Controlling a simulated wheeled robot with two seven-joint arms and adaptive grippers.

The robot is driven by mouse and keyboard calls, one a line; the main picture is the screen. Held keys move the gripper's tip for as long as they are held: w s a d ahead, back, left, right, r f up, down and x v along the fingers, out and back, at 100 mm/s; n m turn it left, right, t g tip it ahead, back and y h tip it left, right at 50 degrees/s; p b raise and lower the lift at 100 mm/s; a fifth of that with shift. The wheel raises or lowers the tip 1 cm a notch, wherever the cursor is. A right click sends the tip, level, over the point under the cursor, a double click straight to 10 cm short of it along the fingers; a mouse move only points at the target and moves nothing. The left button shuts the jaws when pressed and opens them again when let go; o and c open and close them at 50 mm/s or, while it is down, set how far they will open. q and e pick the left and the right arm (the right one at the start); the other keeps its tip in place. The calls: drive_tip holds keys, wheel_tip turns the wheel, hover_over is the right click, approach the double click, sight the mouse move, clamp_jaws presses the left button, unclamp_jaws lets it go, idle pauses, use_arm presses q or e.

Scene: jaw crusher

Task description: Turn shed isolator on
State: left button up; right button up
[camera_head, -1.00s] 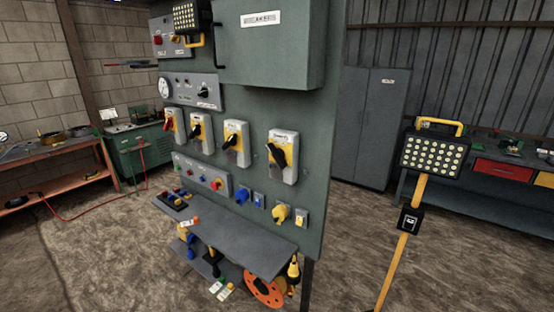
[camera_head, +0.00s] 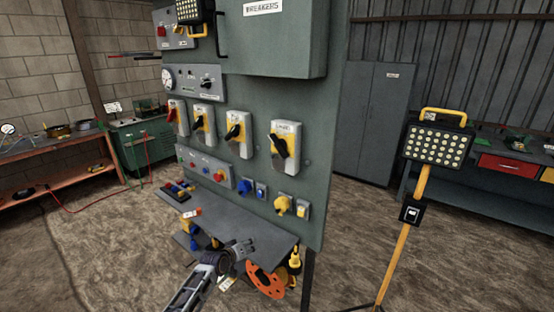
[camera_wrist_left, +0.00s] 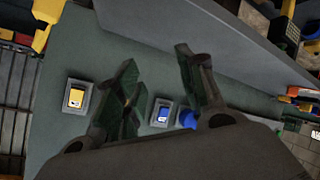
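A row of rotary isolators is on the green panel (camera_head: 262,105). The far-left isolator (camera_head: 177,118) has a red handle. The second isolator (camera_head: 204,119), third isolator (camera_head: 239,134) and right-hand isolator (camera_head: 286,147) have yellow plates and black, slanted handles. Their small labels are unreadable, so I cannot tell which is the shed one. My left gripper (camera_head: 243,247) is low in front of the shelf, below the isolators and touching none. In the left wrist view its fingers (camera_wrist_left: 158,70) are apart with nothing between them. My right gripper is out of view.
A grey shelf (camera_head: 228,220) juts out below the panel. Blue and yellow sockets (camera_head: 284,204) and small switches sit above it. An orange reel (camera_head: 265,282) is underneath. A work lamp on a yellow stand (camera_head: 410,225) stands right. Floor between is clear.

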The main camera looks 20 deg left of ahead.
use_arm(q)
drive_tip(key=w+d+r+t+h, duration=0.1)
drive_tip(key=w+r+t, duration=0.1)
drive_tip(key=r, duration=0.9)
drive_tip(key=w+r+t+h, duration=0.1)
drive_tip(key=w+r, duration=0.2)
drive_tip(key=r, duration=0.9)
drive_tip(key=t+h+b, duration=0.1)
drive_tip(key=t+h, duration=0.1)
approach(276, 147)
drive_tip(key=v, duration=0.3)
drive_tip(key=shift+s+a, duration=0.1)
drive_tip(key=shift+p+x, duration=0.75)
drive_tip(key=shift+x, duration=4.05)
drive_tip(key=shift+p+x, duration=0.3)
drive_tip(key=shift+x, duration=1.8)
drive_tip(key=shift+r, duration=0.1)
